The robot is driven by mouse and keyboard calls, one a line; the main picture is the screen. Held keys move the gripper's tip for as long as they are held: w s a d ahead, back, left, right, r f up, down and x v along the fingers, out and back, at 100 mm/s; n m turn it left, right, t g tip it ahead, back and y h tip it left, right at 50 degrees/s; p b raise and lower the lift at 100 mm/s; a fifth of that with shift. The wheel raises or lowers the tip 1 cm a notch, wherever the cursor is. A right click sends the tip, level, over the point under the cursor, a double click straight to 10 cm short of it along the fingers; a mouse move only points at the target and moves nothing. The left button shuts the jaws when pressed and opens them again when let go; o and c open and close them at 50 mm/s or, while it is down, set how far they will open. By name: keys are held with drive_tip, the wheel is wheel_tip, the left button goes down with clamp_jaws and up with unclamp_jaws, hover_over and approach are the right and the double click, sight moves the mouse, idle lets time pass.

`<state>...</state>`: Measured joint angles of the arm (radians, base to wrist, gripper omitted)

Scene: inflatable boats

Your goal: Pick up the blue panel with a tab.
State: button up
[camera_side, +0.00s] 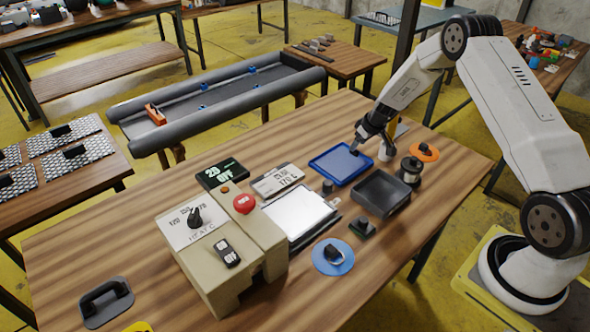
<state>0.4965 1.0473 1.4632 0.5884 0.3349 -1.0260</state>
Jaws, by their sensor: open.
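A flat blue tray-like piece (330,172) with a raised rim lies on the wooden worktable. A round flat blue piece (319,263) with a dark upright grip on it lies nearer the front edge. I cannot tell for certain which of these is the blue panel with a tab. My gripper (356,150) is open and points down over the far right part of the blue tray-like piece. It appears empty, and its fingertips are small and dark here. Whether they touch the piece cannot be told.
A dark grey tray (382,208), a spool (410,172) and an orange disc (431,155) stand right of the blue tray. A beige heat machine (222,278) with a red button and a white plate (300,215) stand left.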

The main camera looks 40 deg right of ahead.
drive_tip(key=shift+x, duration=1.4)
clamp_jaws()
